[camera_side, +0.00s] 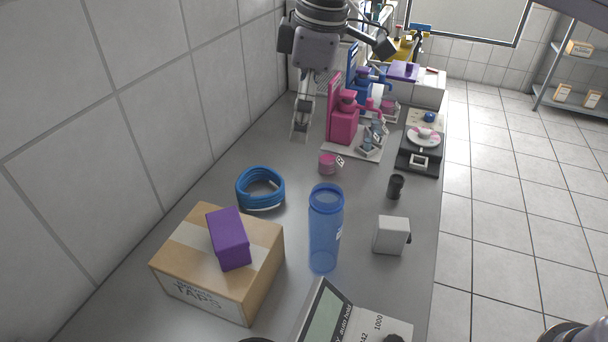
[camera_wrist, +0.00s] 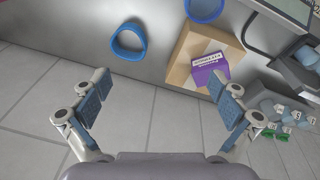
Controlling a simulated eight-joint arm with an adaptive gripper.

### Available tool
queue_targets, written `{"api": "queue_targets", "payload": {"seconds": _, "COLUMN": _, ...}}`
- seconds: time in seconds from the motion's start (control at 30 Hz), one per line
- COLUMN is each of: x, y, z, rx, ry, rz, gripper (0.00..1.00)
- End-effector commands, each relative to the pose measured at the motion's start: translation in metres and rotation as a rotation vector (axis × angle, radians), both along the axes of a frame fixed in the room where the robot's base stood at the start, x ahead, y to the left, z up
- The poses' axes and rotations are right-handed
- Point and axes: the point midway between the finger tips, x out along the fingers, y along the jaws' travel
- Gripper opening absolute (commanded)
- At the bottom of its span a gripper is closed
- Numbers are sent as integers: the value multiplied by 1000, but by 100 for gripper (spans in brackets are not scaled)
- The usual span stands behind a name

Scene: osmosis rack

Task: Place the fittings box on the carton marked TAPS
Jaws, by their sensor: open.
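In the wrist view the purple box (camera_wrist: 209,74) shows a white printed label and lies on the carton (camera_wrist: 181,68). My gripper (camera_side: 301,130) is up and away from both, above the bench near the wall, with nothing between its fingers. In the wrist view its two fingers (camera_wrist: 158,95) are spread wide apart, and the box lies beyond the right finger, clear of it.
A coil of blue tubing (camera_side: 260,188) lies behind the carton. A tall blue bottle (camera_side: 325,230) stands to its right, with a grey box (camera_side: 390,235) and a black cylinder (camera_side: 396,186) further right. Pink apparatus (camera_side: 344,120) stands close to my gripper. The tiled wall borders the bench's left.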

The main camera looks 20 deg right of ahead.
Motion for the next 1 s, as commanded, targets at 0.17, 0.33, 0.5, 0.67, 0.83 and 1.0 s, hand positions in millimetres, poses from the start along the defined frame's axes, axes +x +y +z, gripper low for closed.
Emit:
{"api": "queue_targets", "payload": {"seconds": 0.17, "x": -9, "y": -73, "z": -6, "rx": 61, "ry": -61, "rz": -212, "gripper": 98}}
{"api": "queue_targets", "payload": {"seconds": 0.33, "x": -30, "y": -135, "z": -22, "rx": 119, "ry": -122, "rz": -407, "gripper": 98}}
{"api": "queue_targets", "payload": {"seconds": 0.5, "x": -61, "y": -191, "z": -50, "rx": 179, "ry": -186, "rz": -599, "gripper": 98}}
{"api": "queue_targets", "payload": {"seconds": 0.67, "x": -95, "y": -236, "z": -86, "rx": 236, "ry": -251, "rz": -776, "gripper": 98}}
{"api": "queue_targets", "payload": {"seconds": 0.83, "x": -128, "y": -269, "z": -125, "rx": 290, "ry": -313, "rz": -932, "gripper": 98}}
{"api": "queue_targets", "payload": {"seconds": 1.0, "x": -146, "y": -285, "z": -150, "rx": 321, "ry": -350, "rz": -1020, "gripper": 98}}
